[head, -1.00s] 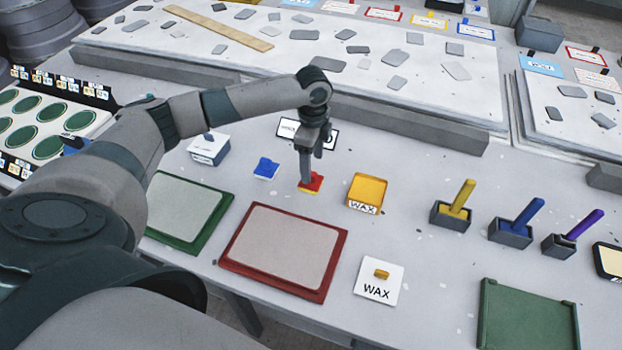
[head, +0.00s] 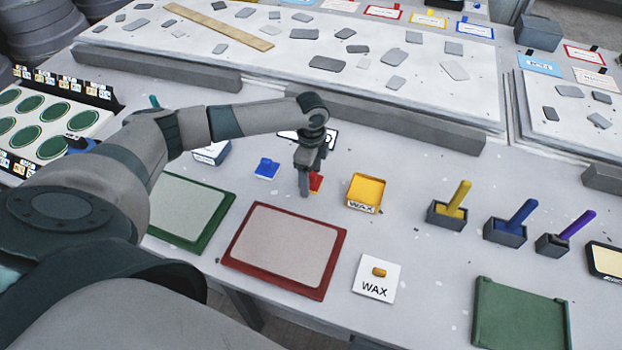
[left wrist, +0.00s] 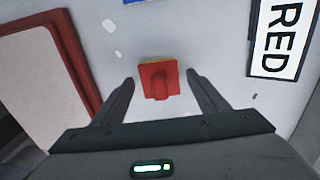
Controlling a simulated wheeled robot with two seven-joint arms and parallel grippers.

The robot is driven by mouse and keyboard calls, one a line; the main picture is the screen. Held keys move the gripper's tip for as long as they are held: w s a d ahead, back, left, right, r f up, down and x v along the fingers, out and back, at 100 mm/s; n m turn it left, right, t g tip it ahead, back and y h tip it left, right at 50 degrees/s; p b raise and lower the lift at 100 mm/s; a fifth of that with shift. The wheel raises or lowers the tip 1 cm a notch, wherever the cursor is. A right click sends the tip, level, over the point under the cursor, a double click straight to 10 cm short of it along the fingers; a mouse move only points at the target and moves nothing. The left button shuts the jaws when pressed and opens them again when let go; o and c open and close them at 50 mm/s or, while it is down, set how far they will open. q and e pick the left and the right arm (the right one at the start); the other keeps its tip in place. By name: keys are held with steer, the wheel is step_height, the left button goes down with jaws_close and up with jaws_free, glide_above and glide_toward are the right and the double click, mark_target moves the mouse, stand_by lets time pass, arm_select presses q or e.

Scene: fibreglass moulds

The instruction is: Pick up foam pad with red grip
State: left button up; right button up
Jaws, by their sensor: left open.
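The foam pad with the red grip (head: 316,182) lies on the grey table, partly hidden behind my left gripper in the head view. In the left wrist view, the red grip (left wrist: 159,83) shows from above with a thin yellow edge at its far side. My left gripper (head: 306,190) points down over the pad. In the left wrist view, its open fingers (left wrist: 162,90) stand to the left and right of the pad, with a gap on each side and nothing held. My right gripper is not in view.
A blue-gripped pad (head: 266,168) lies left of the red one. A yellow wax box (head: 365,190) stands to the right. A red-framed tray (head: 234,256) lies in front. A "RED" label card (left wrist: 279,38) lies nearby. A wax lid (head: 376,285) lies front right.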

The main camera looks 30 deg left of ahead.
mark_target(312, 173)
arm_select(q)
steer(key=shift+c, duration=0.7)
steer(key=c, duration=1)
steer(key=shift+r+b, duration=0.55)
steer(key=shift+r, duration=0.3)
steer(key=shift+d+r+b, duration=0.2)
steer(key=shift+r+b, duration=0.35)
steer(key=shift+r, duration=0.65)
steer(key=s+d+r+b, duration=0.1)
steer(key=d+r, duration=0.1)
steer(key=d, duration=0.1)
steer(key=s+d+r+b, duration=0.1)
steer(key=s+d+r, duration=0.1)
steer(key=d, duration=0.1)
steer(key=s+d+r, duration=0.2)
steer(key=d+r, duration=0.1)
steer(key=d, duration=0.1)
steer(key=shift+d+b, duration=0.1)
steer(key=shift+b, duration=0.3)
